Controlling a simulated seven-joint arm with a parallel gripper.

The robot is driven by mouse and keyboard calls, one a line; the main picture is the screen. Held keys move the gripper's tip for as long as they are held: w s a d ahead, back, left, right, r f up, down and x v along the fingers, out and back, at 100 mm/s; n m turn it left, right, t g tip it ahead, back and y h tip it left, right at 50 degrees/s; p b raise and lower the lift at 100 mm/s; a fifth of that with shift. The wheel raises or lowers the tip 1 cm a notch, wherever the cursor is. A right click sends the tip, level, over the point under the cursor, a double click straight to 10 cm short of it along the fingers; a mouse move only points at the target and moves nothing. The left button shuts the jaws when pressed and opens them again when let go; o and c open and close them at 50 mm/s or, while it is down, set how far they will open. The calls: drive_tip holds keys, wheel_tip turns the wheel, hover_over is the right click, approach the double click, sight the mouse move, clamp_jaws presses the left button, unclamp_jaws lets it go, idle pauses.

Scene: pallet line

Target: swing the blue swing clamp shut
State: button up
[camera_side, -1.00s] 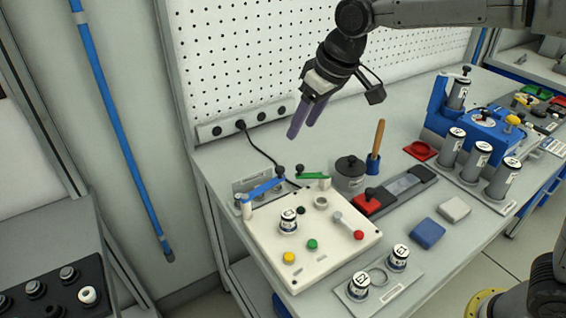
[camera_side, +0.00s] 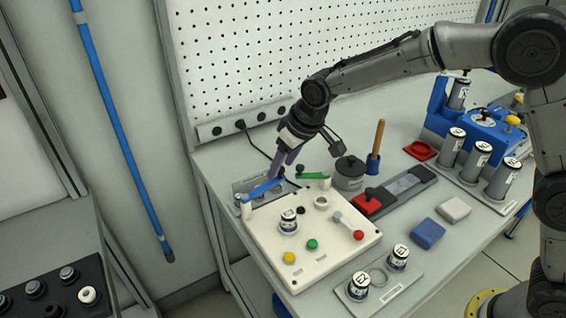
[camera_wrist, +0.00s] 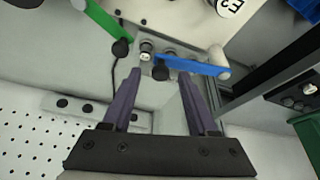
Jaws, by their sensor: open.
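The blue swing clamp (camera_side: 263,189) is a blue bar on a white post at the back left corner of the cream fixture plate (camera_side: 325,262). Its free end with a black knob points toward the back right, away from the plate's middle. In the wrist view the blue bar (camera_wrist: 198,67) runs left from its post to the knob (camera_wrist: 160,73). My gripper (camera_side: 284,168) is open and low over the knob end. In the wrist view the knob shows between the spread fingertips of my gripper (camera_wrist: 156,84); I cannot tell whether they touch it.
A green swing clamp (camera_side: 312,176) stands close to the right. A labelled white-and-black cylinder (camera_side: 288,222) stands on the plate. A grey lidded pot (camera_side: 349,175) and a wood-handled tool (camera_side: 377,145) are farther right. A pegboard (camera_side: 300,60) rises behind.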

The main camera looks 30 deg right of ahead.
drive_tip(key=shift+f, duration=0.1)
clamp_jaws()
idle(0.3)
drive_tip(key=shift+w+d, duration=0.1)
idle(1.0)
